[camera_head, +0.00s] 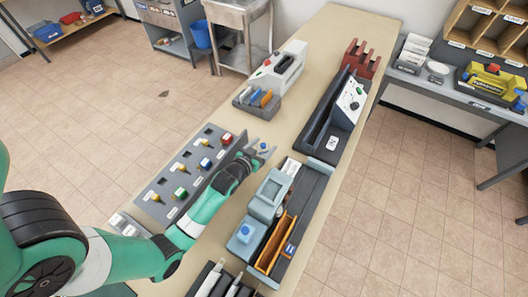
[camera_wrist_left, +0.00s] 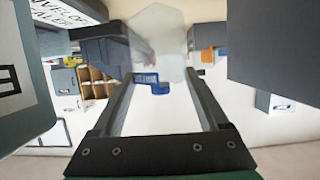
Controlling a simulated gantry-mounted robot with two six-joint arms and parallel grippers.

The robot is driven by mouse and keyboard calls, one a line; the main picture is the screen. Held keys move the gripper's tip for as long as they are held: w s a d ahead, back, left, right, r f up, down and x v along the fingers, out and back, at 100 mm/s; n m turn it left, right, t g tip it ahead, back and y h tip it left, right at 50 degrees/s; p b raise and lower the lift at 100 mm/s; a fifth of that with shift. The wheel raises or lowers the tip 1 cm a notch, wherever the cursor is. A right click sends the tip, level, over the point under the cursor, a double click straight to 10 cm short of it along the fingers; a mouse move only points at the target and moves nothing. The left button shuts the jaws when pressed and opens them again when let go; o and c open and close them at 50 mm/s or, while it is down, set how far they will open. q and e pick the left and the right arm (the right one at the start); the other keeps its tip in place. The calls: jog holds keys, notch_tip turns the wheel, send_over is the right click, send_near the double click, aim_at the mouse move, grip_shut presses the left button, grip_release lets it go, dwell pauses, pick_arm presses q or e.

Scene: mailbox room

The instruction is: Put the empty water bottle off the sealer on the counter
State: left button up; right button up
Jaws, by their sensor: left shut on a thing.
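My left gripper (camera_head: 262,150) is over the counter (camera_head: 226,124), between the grey panel of coloured knobs and the dark machines on the right. In the left wrist view a clear, see-through bottle (camera_wrist_left: 166,28) with a blue part (camera_wrist_left: 151,82) is at the gripper's fingers, and the gripper is shut on it. In the head view the bottle is too small to make out clearly. A lettered label, partly cut off, reading like "envelope sealer" (camera_wrist_left: 68,13) shows at the top left of the wrist view. I cannot tell which machine in the head view bears it.
A blue-grey machine (camera_head: 267,196) with an orange slot stands right of the gripper. A long dark machine (camera_head: 322,125) and a white machine (camera_head: 278,70) stand farther back. The knob panel (camera_head: 174,176) lies left. Bare counter shows between the white machine and the long dark machine.

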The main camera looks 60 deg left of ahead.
aim_at(259, 155)
pick_arm(q)
notch_tip(259, 155, down, 4)
jog(key=shift+r+b, duration=0.15)
jog(key=shift+b, duration=0.45)
jog(key=shift+r, duration=0.1)
jog(key=shift+f, duration=0.25)
jog(key=o, duration=1.2)
jog(key=shift+r, duration=0.3)
jog(key=shift+s+d+r, duration=0.15)
jog(key=shift+s, duration=0.15)
jog(key=p+v, duration=0.2)
jog(key=v, duration=0.9)
jog(key=shift+p, duration=0.35)
